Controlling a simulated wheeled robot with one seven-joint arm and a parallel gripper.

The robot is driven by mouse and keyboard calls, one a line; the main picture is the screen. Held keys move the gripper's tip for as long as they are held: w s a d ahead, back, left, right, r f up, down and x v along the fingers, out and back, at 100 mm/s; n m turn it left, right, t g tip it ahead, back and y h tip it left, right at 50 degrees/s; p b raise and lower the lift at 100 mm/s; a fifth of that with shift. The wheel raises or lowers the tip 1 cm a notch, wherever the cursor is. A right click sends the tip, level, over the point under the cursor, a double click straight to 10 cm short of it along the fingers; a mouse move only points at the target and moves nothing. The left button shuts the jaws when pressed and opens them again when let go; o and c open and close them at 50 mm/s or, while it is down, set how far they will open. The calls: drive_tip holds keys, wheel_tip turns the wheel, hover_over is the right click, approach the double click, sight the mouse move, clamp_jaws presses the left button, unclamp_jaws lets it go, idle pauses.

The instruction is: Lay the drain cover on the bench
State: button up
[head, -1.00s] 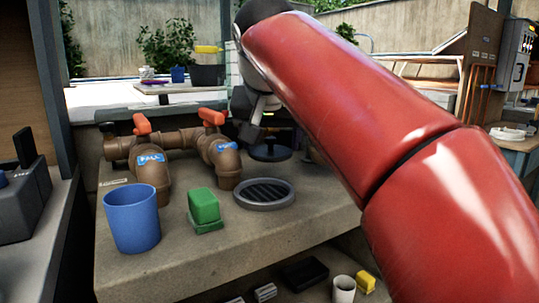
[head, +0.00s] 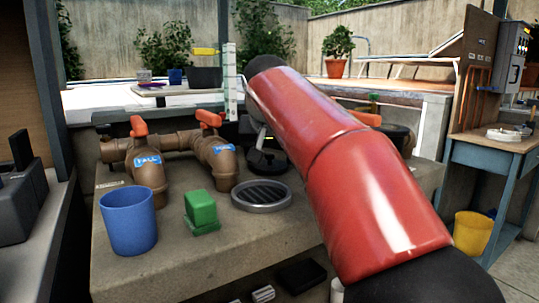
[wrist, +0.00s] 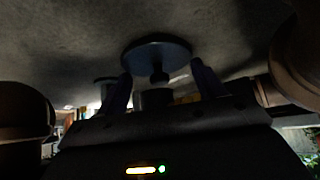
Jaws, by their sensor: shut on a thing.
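A dark round disc with a knob, likely the drain cover (wrist: 157,52), is at my gripper (wrist: 162,88), which is shut on its knob. In the head view the disc (head: 267,166) shows low behind the round grate, partly hidden by my red arm. In the wrist view its flat face is close to the grey concrete; I cannot tell whether they touch. A round slatted grate (head: 262,195) lies flat on the concrete slab (head: 170,265). A blue-grey wooden bench (head: 490,155) stands at the right.
Brown pipes (head: 150,170) with orange handles stand left of the disc. A blue cup (head: 130,220) and a green block (head: 202,212) are at the slab's front. A coiled white item (head: 503,135) lies on the bench. A yellow bucket (head: 473,232) stands by its legs.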

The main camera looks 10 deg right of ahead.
drive_tip(key=shift+f, duration=0.1)
drive_tip(key=o, duration=1.1)
drive_tip(key=p+v, duration=0.2)
drive_tip(key=v, duration=1)
